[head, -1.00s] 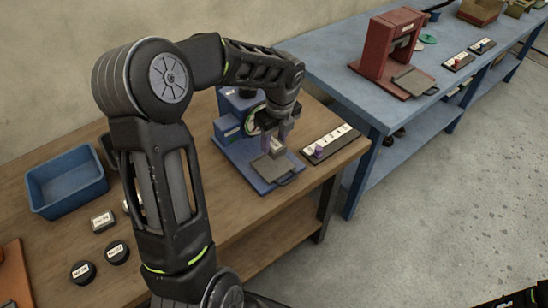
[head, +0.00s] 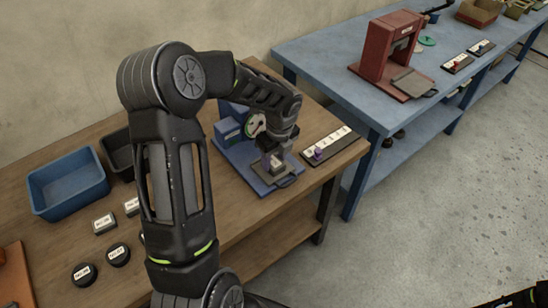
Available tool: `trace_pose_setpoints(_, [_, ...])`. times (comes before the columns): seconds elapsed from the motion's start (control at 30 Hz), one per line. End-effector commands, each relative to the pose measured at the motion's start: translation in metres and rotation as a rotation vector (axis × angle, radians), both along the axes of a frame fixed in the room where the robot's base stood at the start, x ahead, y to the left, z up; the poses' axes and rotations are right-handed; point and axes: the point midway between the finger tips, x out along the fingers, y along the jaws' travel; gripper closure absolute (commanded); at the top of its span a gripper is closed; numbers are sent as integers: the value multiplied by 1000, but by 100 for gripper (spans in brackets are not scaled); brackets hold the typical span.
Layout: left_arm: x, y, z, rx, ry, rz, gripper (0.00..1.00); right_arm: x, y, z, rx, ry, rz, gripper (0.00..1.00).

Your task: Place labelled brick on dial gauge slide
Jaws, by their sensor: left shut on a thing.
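The blue dial gauge stand (head: 230,130) stands on the wooden bench, with its round dial partly hidden by my left arm. Its grey slide plate (head: 262,180) lies on the blue base in front. My left gripper (head: 274,158) points down over the slide and is shut on a small brick with a pale label (head: 276,163). The brick is at or just above the plate; I cannot tell whether it touches. The gripper hides part of the brick.
A dark strip with white labels and a purple piece (head: 328,145) lies right of the stand. A blue bin (head: 68,185), labelled blocks (head: 104,223) and round black pieces (head: 84,273) are at left. A blue table (head: 330,62) bears a red press (head: 385,50).

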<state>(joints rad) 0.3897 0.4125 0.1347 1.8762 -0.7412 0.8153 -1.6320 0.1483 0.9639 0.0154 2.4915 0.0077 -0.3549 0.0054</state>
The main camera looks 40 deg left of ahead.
Motion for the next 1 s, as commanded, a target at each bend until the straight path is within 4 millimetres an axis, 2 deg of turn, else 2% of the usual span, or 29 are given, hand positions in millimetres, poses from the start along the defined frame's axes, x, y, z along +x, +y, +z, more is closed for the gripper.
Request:
trace_pose_setpoints(0.2, [0, 0, -4, 0, 0, 0, 100, 0, 0, -3, 0, 0, 0, 64])
trace_pose_setpoints(0.23, [0, 0, -3, 0, 0, 0, 57, 0, 0, -2, 1, 0, 0, 64])
trace_pose_setpoints(0.47, [0, 0, -2, 0, 0, 0, 38, 0, 0, -2, 1, -1, 1, 64])
trace_pose_setpoints(0.77, [0, 0, -1, 0, 0, 0, 37, 0, 0, 0, 1, -1, 0, 64])
trace_pose_setpoints(0.87, [0, 0, 4, 1, -1, 0, 37, 0, 0, 0, 0, 0, 0, 64])
trace_pose_setpoints(1.0, [0, -2, 20, 2, -4, 1, 37, 0, 0, -2, 1, 0, 0, 64])
